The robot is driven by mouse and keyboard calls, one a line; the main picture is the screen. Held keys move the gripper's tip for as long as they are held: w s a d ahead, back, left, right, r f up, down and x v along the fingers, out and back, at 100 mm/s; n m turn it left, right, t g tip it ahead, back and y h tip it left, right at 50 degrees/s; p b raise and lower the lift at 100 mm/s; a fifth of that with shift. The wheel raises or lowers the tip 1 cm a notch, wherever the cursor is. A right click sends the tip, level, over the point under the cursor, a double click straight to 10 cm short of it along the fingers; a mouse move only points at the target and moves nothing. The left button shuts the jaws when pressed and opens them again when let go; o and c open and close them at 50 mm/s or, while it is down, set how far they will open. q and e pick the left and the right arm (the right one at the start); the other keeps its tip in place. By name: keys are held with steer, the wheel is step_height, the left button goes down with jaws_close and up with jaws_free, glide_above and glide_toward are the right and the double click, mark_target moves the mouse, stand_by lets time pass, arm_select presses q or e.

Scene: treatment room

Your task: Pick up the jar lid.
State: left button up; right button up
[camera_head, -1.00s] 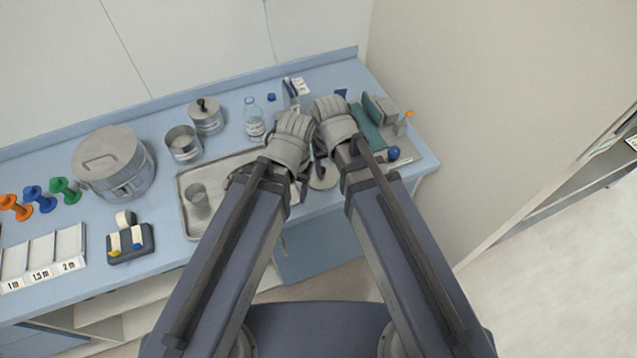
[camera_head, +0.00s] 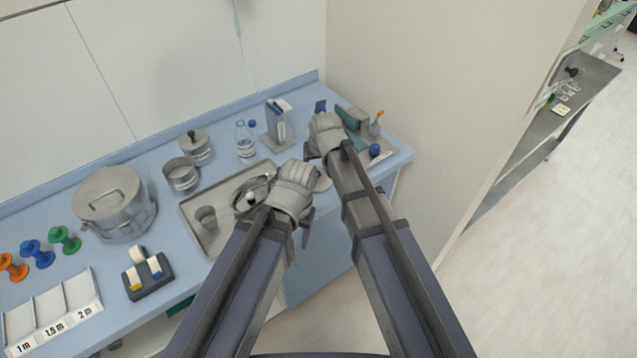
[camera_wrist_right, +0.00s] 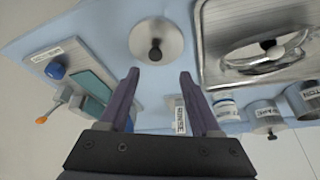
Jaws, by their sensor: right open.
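The jar lid (camera_wrist_right: 156,42) is a round metal disc with a black knob, lying flat on the blue counter in the right wrist view. In the head view only part of the lid (camera_head: 323,181) shows, beside my right gripper. My right gripper (camera_wrist_right: 159,74) is open and empty, its two fingertips apart and the lid just beyond them.
A metal tray (camera_head: 190,210) left of the lid holds a shiny dish and a small cup (camera_head: 206,217). An open jar (camera_head: 181,175), a lidded jar (camera_head: 196,147), a bottle (camera_head: 246,145) and a stand (camera_head: 280,125) are behind.

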mark_target(317, 173)
steer(key=shift+b+x, duration=1.2)
steer(key=shift+x, duration=0.2)
steer(key=b+x, duration=0.4)
steer(key=x, duration=0.1)
steer(key=shift+w+d+f+b, duration=0.1)
steer(key=shift+d+b, duration=0.3)
jaws_close()
